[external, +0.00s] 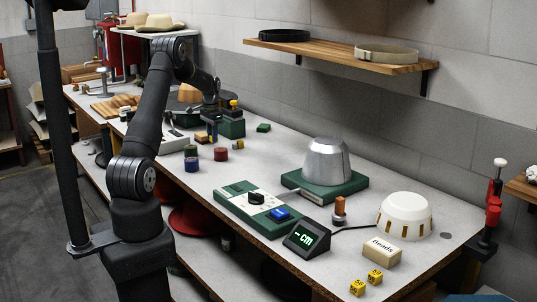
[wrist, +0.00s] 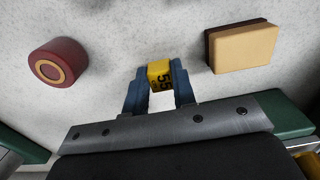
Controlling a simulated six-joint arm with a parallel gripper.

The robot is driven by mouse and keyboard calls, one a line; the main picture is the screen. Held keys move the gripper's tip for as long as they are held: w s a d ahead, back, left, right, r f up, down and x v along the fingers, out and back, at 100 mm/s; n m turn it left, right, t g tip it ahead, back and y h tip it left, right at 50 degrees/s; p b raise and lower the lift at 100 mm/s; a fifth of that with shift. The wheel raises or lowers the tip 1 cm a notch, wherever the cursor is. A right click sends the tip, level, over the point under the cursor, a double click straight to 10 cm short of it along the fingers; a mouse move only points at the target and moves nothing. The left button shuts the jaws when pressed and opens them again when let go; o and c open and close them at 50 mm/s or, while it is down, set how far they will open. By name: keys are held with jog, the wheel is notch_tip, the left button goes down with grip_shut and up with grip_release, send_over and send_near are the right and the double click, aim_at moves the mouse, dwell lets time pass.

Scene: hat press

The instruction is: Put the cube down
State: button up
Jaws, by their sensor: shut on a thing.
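My gripper (wrist: 159,77) is shut on a yellow cube (wrist: 160,74) with dark "55" markings in the wrist view. Its two blue-grey fingers press on the cube's left and right sides. The speckled pale benchtop (wrist: 130,35) lies beneath; whether the cube touches it, I cannot tell. In the external view my gripper (external: 212,131) is low over the far-left part of the bench, and the held cube is too small to make out clearly. Two other yellow cubes (external: 357,287) (external: 375,276) stand at the bench's near right corner.
A dark red cylinder (wrist: 57,63) is left of the held cube, and a tan and dark brown block (wrist: 242,46) is right of it; both stand apart. A green control box (external: 256,207), a metal hat form (external: 326,161) and a white vented dome (external: 404,215) occupy the bench's right half.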

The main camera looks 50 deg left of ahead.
jog(key=shift+f, duration=1.25)
jog(key=shift+f, duration=0.15)
jog(key=o, duration=1)
jog(key=shift+c, duration=0.2)
notch_tip(320, 180, up, 12)
